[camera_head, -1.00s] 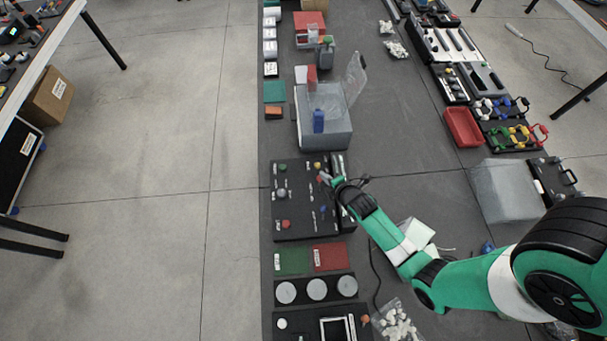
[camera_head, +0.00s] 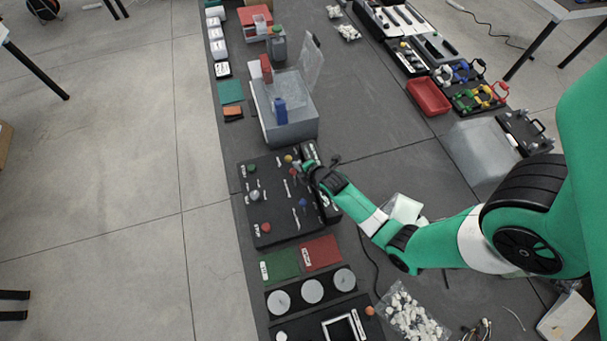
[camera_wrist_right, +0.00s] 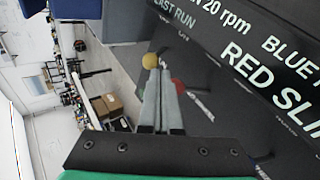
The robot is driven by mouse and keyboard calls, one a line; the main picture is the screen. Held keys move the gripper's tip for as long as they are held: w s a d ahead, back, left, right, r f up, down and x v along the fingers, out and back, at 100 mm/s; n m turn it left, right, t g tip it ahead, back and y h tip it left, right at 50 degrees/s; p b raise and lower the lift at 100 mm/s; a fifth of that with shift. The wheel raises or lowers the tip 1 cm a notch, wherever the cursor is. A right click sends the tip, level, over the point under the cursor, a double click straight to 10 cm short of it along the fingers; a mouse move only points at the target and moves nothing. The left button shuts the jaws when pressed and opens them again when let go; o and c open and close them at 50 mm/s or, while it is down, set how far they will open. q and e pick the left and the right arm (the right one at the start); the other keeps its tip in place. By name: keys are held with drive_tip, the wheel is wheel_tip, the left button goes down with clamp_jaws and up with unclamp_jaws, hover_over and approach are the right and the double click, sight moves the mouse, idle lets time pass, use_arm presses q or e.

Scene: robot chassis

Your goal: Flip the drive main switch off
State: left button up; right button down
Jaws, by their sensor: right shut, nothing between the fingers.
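The black control panel (camera_head: 275,215) lies on the dark bench, with several coloured knobs and small white labels. My right gripper (camera_head: 303,165) is over its upper right part, fingers together and empty. In the right wrist view, the closed fingertips (camera_wrist_right: 159,68) are beside a yellow knob (camera_wrist_right: 150,60). A red knob (camera_wrist_right: 179,86) shows partly behind the fingers. The head view shows a yellow knob (camera_head: 288,158), a green knob (camera_head: 252,168) and a blue knob (camera_head: 302,202). I cannot tell which control is the drive main switch, or whether the fingers touch one. My left gripper is out of view.
A grey box (camera_head: 291,130) with a blue item stands just beyond the panel. A dark labelled strip (camera_wrist_right: 270,60) runs close beside the fingers. Green (camera_head: 279,265) and red (camera_head: 320,253) pads lie on the near side. Bare bench lies right of the grey box.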

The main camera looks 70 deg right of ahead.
sight(290, 158)
drive_tip(key=b+x, duration=0.1)
drive_tip(key=x, duration=0.1)
drive_tip(key=shift+w+d+f+b, duration=0.15)
drive_tip(key=shift+f+b, duration=0.15)
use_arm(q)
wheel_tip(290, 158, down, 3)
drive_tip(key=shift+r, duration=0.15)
use_arm(e)
drive_tip(key=shift+r, duration=0.1)
use_arm(q)
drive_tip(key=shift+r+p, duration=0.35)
drive_tip(key=shift+p, duration=0.1)
use_arm(e)
drive_tip(key=shift+w+d+r, duration=0.35)
drive_tip(key=shift+d+r, duration=0.1)
drive_tip(key=shift+r, duration=0.05)
drive_tip(key=shift+d, duration=0.1)
drive_tip(key=shift+w+d+r+p, duration=0.3)
drive_tip(key=shift+w+d+r, duration=0.1)
drive_tip(key=shift+d+r, duration=0.1)
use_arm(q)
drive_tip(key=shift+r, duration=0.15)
use_arm(e)
drive_tip(key=w+d, duration=0.2)
drive_tip(key=shift+d+r, duration=0.4)
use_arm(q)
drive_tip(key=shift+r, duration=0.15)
use_arm(e)
drive_tip(key=shift+r, duration=0.1)
